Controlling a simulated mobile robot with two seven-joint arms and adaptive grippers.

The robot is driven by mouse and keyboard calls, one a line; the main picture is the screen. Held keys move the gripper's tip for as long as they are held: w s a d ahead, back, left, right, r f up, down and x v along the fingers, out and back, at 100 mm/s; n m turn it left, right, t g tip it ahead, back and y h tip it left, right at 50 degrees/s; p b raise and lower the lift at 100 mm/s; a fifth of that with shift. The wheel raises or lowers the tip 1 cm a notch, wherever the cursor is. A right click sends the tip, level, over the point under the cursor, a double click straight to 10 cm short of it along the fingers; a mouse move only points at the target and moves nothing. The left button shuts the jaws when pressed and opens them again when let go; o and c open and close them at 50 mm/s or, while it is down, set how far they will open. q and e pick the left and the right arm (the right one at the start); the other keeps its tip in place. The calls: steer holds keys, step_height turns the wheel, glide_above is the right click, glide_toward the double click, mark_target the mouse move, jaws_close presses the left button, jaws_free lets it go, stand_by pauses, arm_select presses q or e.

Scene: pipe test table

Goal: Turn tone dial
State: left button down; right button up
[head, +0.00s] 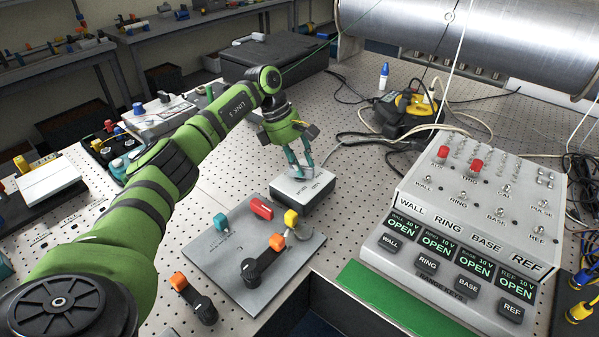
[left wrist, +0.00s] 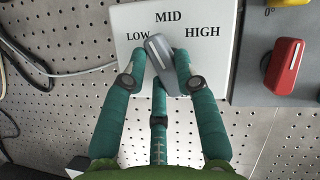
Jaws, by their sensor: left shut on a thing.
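The tone dial is a grey knob (left wrist: 162,62) on a pale box (left wrist: 205,18) marked LOW, MID and HIGH. In the left wrist view the knob's upper end leans left of MID, toward LOW. My left gripper (left wrist: 160,75) has its teal fingers closed around the knob. In the head view the box (head: 318,186) sits on the perforated table, with my left gripper (head: 299,168) reaching down onto its top. The fingers hide most of the knob there. My right gripper is in neither view.
A grey plate (head: 235,262) with teal, red, yellow and orange handles lies in front of the box; its red handle (left wrist: 285,66) shows close on the right in the left wrist view. A switch console (head: 452,215) stands right. Cables (head: 370,140) run behind.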

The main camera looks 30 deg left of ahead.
arm_select(q)
steer(key=shift+d+f+m+g+b, duration=0.1)
steer(key=shift+m+g+b, duration=0.5)
steer(key=shift+m, duration=0.6)
steer(key=shift+m+b, duration=0.4)
steer(key=shift+m, duration=0.4)
steer(key=shift+g, duration=0.3)
steer(key=c, duration=0.9)
jaws_free()
steer(key=shift+v, duration=3.8)
